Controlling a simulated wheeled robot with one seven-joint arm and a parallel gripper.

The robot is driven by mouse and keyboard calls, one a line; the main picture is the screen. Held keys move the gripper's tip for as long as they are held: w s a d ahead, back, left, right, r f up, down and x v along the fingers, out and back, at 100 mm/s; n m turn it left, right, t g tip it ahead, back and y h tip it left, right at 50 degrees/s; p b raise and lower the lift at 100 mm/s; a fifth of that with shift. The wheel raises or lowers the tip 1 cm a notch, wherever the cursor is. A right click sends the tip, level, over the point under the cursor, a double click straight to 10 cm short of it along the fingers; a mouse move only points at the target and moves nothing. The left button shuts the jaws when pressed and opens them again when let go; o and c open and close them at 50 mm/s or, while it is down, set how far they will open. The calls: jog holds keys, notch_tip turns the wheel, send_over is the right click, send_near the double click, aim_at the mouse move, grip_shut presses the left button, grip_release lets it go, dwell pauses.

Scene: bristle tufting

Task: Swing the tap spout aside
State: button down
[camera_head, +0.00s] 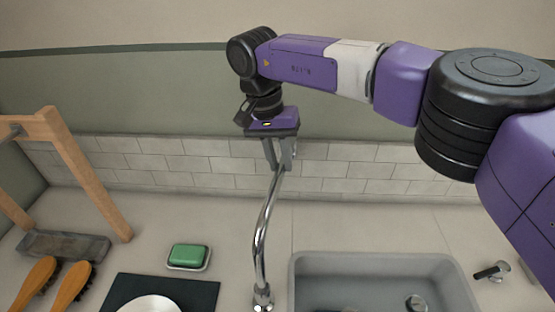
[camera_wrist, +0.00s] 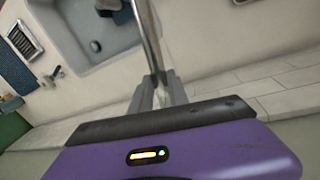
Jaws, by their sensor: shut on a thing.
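The chrome tap spout (camera_head: 262,228) rises from its base (camera_head: 263,296) on the counter, left of the sink. It curves up and leans away toward the tiled wall. My gripper (camera_head: 280,166) is above the counter, shut on the upper end of the spout. In the wrist view the grey fingers (camera_wrist: 161,90) close around the chrome tube (camera_wrist: 149,35). The spout's tip is hidden between the fingers in the head view.
The grey sink (camera_head: 375,258) lies to the right of the tap, and the spout is not over it. A green soap (camera_head: 188,255) in a dish, a black mat (camera_head: 200,294), wooden-handled brushes (camera_head: 70,286) and a wooden frame (camera_head: 85,180) are on the left. A small metal fitting (camera_head: 492,271) is at right.

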jog(key=c, duration=1.3)
grip_release()
jog(key=shift+r, duration=0.1)
jog(key=shift+w+a+r+b, duration=0.1)
jog(key=shift+a+r+b, duration=0.15)
jog(key=shift+r, duration=1)
jog(key=shift+w+a+r+b, duration=0.1)
jog(key=shift+a+r+b, duration=0.15)
jog(key=shift+r, duration=1)
jog(key=shift+w+a+r+b, duration=0.1)
jog(key=shift+a+r+b, duration=0.15)
jog(key=shift+r, duration=1)
